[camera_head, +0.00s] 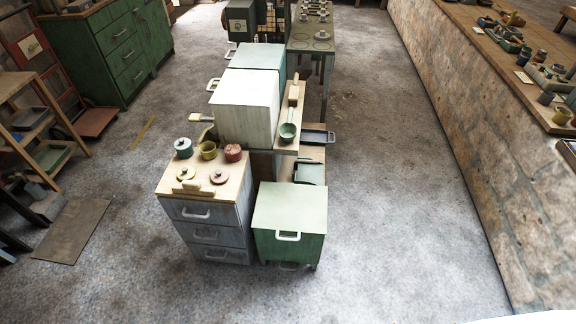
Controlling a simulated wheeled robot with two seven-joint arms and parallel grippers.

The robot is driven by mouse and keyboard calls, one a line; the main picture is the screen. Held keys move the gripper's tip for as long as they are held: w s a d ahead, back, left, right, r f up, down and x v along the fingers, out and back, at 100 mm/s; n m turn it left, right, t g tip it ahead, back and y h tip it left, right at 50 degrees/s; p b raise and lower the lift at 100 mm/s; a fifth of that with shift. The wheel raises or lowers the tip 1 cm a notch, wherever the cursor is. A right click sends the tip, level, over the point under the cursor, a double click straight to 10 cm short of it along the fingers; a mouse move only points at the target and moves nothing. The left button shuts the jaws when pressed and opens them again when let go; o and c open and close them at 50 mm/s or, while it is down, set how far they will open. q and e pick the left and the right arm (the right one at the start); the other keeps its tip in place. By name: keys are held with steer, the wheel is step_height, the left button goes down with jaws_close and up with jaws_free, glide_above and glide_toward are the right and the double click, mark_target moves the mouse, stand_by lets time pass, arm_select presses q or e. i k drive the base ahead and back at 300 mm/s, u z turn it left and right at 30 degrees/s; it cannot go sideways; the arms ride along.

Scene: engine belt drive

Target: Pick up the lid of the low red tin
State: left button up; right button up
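A red tin (233,153) stands at the right rear of the wooden top of the grey drawer cabinet (169,186). A flat pinkish-red lid with a small knob (219,177) lies on the same top, in front of the red tin and apart from it. A yellow-green lid (186,174) lies to its left. A yellow tin (208,150) and a grey-blue tin with a knobbed lid (184,147) stand behind. Neither of my grippers is in view.
A green-topped cabinet (289,209) stands right of the drawer cabinet, and a white box-like unit (246,101) behind it. A small wooden piece (187,188) lies near the top's front edge. The floor in front and to the right is clear. A stone-sided counter (500,120) runs along the right.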

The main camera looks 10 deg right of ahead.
mark_target(221, 175)
steer(key=z, duration=0.45)
steer(key=i, duration=1)
